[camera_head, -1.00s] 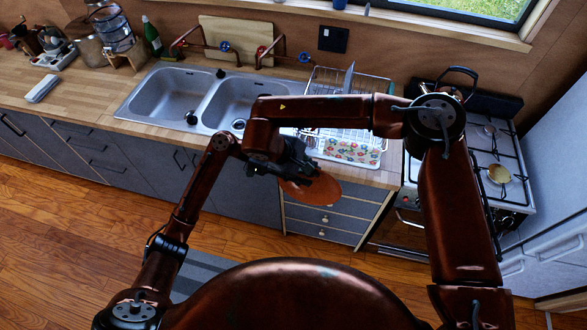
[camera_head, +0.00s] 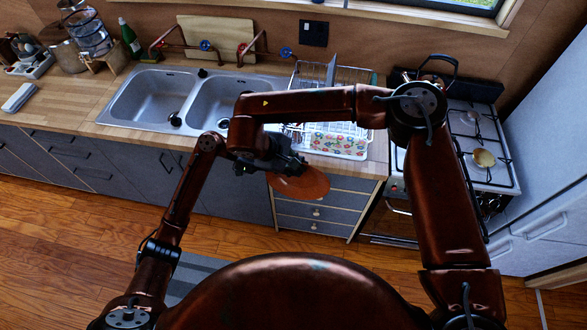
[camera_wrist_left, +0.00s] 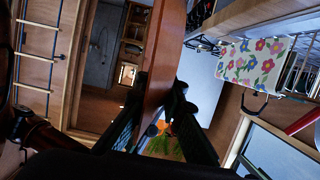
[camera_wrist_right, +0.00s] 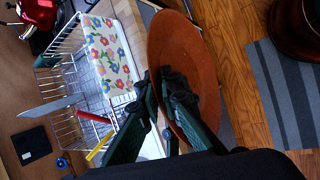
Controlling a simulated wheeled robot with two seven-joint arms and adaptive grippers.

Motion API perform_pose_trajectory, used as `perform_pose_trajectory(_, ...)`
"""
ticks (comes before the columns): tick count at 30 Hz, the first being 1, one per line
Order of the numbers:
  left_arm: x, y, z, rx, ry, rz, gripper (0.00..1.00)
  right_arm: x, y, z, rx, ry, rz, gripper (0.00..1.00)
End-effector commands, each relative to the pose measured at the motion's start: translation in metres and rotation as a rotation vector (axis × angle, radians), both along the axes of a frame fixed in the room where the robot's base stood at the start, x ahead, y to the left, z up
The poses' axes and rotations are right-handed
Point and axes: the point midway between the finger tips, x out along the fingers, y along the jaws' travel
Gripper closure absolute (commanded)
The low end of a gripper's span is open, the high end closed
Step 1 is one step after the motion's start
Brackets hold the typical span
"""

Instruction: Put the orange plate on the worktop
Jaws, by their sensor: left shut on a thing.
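The orange plate (camera_head: 305,184) is in the air in front of the drawers under the dish rack, below the worktop's front edge in the head view. The wooden worktop (camera_head: 78,108) runs along the back wall. My left gripper (camera_wrist_left: 160,85) is shut on the plate, which stands edge-on between its fingers in the left wrist view (camera_wrist_left: 166,40). My right gripper (camera_wrist_right: 157,73) is at the plate's edge, its fingers overlapping the plate (camera_wrist_right: 190,50) in the right wrist view. Whether they clamp it is unclear. In the head view both grippers are bunched at the plate's left side and partly hidden.
A double sink (camera_head: 150,97) is set in the worktop, with a dish rack (camera_head: 352,130) to its right. A stove (camera_head: 490,150) stands further right. Pots and a bottle (camera_head: 130,38) are at the back left. Bare worktop lies left of the sink.

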Motion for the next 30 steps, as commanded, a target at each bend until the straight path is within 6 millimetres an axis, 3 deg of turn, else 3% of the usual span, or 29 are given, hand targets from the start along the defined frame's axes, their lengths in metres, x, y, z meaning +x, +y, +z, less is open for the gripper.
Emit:
perform_pose_trajectory(6, -0.001, 0.0, 0.0, 0.0, 0.0, -0.005, 1.0, 0.002, -0.002, 0.001, -0.003, -0.005, -0.002, 1.0)
perform_pose_trajectory(7, -0.001, 0.0, 0.002, -0.002, -0.001, -0.005, 1.0, 0.002, -0.002, 0.001, -0.003, -0.005, -0.002, 0.93)
perform_pose_trajectory(15, -0.001, 0.0, 0.002, -0.002, -0.002, -0.004, 1.0, 0.002, -0.001, 0.0, -0.002, -0.003, -0.001, 0.75)
perform_pose_trajectory(24, -0.001, 0.0, 0.002, -0.002, -0.001, -0.002, 1.0, 0.001, 0.0, 0.002, -0.001, -0.003, 0.0, 0.75)
perform_pose_trajectory(30, 0.0, 0.0, 0.001, -0.002, -0.001, -0.002, 1.0, -0.006, 0.013, 0.023, 0.0, -0.004, 0.001, 0.75)
